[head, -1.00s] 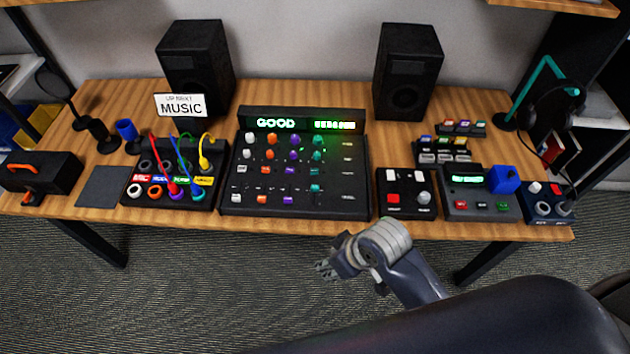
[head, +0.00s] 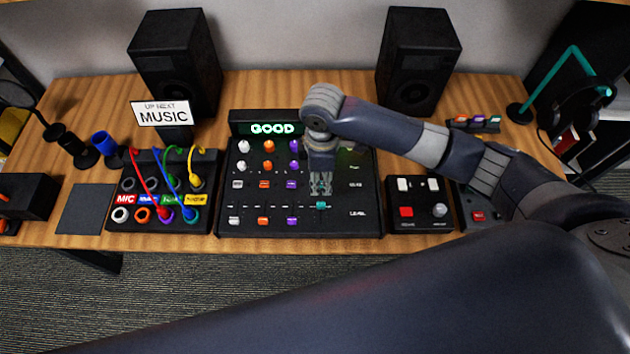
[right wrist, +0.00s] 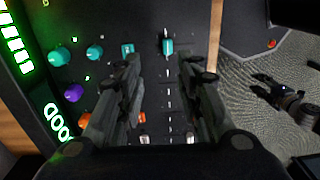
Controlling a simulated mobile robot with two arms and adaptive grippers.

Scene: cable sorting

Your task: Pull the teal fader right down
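The mixer (head: 345,222) is a black console with a row of faders near its front edge. The teal fader (head: 320,205) is at the right end of the row, a little farther up than the white, orange and purple ones. My right gripper (head: 320,188) points down just above and behind it in the head view. In the right wrist view the fingers (right wrist: 162,65) are open and apart, with the teal fader (right wrist: 167,46) ahead between their lines; contact does not show. A dark gripper-like shape (right wrist: 285,98) over the carpet may be my left gripper; its fingers are unclear.
Orange (head: 263,221) and purple (head: 291,219) faders stand left of the teal one. Teal knobs (right wrist: 95,52) and a teal button (right wrist: 128,49) are close to the fingers. A small control box (head: 420,220) is right of the mixer. The display reads GOOD.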

